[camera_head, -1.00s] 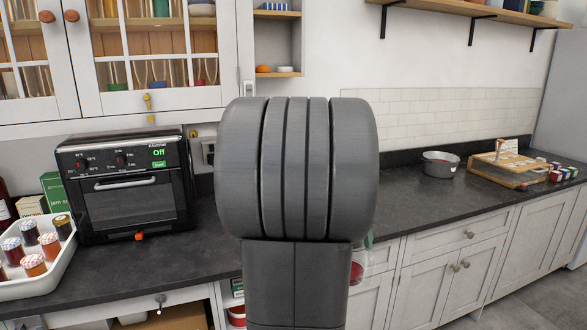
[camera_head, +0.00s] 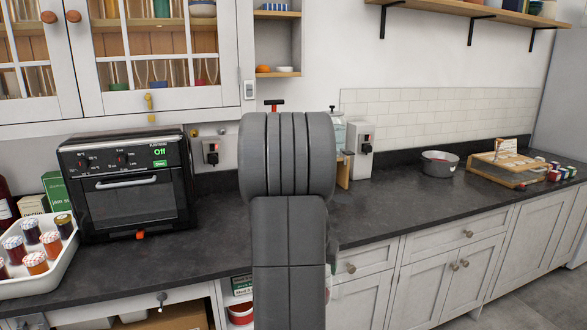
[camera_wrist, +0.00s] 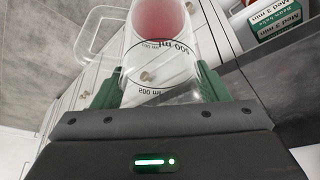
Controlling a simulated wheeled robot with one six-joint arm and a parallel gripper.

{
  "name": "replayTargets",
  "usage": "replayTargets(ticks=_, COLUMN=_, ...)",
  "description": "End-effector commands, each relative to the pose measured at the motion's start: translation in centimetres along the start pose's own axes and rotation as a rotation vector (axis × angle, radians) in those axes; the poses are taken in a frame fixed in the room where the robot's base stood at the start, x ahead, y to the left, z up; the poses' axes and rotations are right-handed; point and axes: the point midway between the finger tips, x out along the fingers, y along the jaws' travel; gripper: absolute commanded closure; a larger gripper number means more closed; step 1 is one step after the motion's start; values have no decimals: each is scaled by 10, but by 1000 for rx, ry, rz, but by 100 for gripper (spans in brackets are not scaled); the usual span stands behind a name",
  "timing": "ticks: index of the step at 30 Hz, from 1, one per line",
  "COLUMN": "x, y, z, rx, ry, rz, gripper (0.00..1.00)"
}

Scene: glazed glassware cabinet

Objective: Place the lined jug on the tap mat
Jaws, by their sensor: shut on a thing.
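A clear jug (camera_wrist: 160,52) with a looped handle on the left, dark "500 ml" lettering and red liquid shows in the wrist view. My gripper (camera_wrist: 158,88) has its green fingers on either side of the jug and is shut on it. The jug is in front of the cabinet fronts, off the counter. In the head view my arm hides the gripper and nearly all of the jug. I cannot make out the tap mat in either view.
A white tap unit (camera_head: 358,150) stands at the back of the dark counter (camera_head: 370,207), right of my arm. A black oven (camera_head: 128,188) and a white jar tray (camera_head: 62,262) stand left. The counter's middle right is clear.

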Motion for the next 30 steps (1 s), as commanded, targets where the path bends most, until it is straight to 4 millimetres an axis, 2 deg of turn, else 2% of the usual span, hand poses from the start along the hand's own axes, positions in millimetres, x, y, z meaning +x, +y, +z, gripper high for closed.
replayTargets(ticks=1, x=20, y=-12, z=9, rx=-47, ry=-9, rz=-16, gripper=80)
replayTargets(ticks=6, x=68, y=-43, z=33, rx=-183, ry=-3, rz=-77, gripper=80)
replayTargets(ticks=12, x=98, y=-63, z=53, rx=-275, ry=7, rz=-119, gripper=80)
replayTargets(ticks=17, x=106, y=-68, z=59, rx=-300, ry=11, rz=-131, gripper=80)
replayTargets(ticks=30, x=106, y=-68, z=59, rx=-300, ry=12, rz=-131, gripper=80)
